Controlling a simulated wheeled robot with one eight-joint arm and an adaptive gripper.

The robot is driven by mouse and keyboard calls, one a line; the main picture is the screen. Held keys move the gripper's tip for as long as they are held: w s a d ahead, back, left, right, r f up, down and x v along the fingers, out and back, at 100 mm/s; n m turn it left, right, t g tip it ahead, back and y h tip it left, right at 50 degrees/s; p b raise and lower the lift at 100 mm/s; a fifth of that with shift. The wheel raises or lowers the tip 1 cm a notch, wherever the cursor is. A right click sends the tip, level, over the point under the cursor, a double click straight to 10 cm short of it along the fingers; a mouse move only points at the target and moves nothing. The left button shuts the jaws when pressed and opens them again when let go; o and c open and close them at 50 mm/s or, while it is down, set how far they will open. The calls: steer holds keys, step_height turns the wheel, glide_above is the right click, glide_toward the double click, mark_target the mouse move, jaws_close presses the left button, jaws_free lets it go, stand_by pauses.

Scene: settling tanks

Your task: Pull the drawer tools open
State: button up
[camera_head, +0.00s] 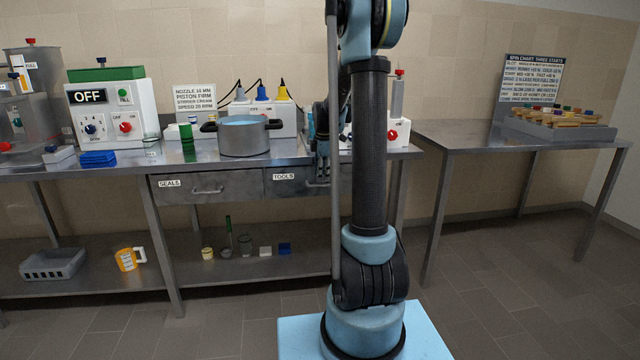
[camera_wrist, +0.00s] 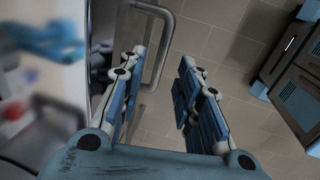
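The tools drawer (camera_head: 285,188) is under the left table's top, with a white TOOLS label. Its front looks level with the SEALS drawer beside it, so it appears closed. My arm hides its right part. My gripper (camera_head: 322,165) is in front of it in the head view, partly hidden by my arm. In the wrist view my gripper (camera_wrist: 162,60) is open and empty. The drawer's metal handle (camera_wrist: 166,40) shows between and beyond the fingertips, nearer the left finger. I cannot tell whether a finger touches it.
The SEALS drawer (camera_head: 208,187) is to the left. A pot (camera_head: 243,138) and a switch box (camera_head: 112,112) stand on the tabletop above. A lower shelf (camera_head: 190,270) holds small items. A second table (camera_head: 510,143) stands at the right. The floor between the tables is clear.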

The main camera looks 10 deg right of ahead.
mark_target(322, 185)
steer(key=shift+w+f, duration=0.2)
steer(key=shift+f, duration=0.85)
steer(key=shift+w+f, duration=0.2)
steer(key=shift+f, duration=0.8)
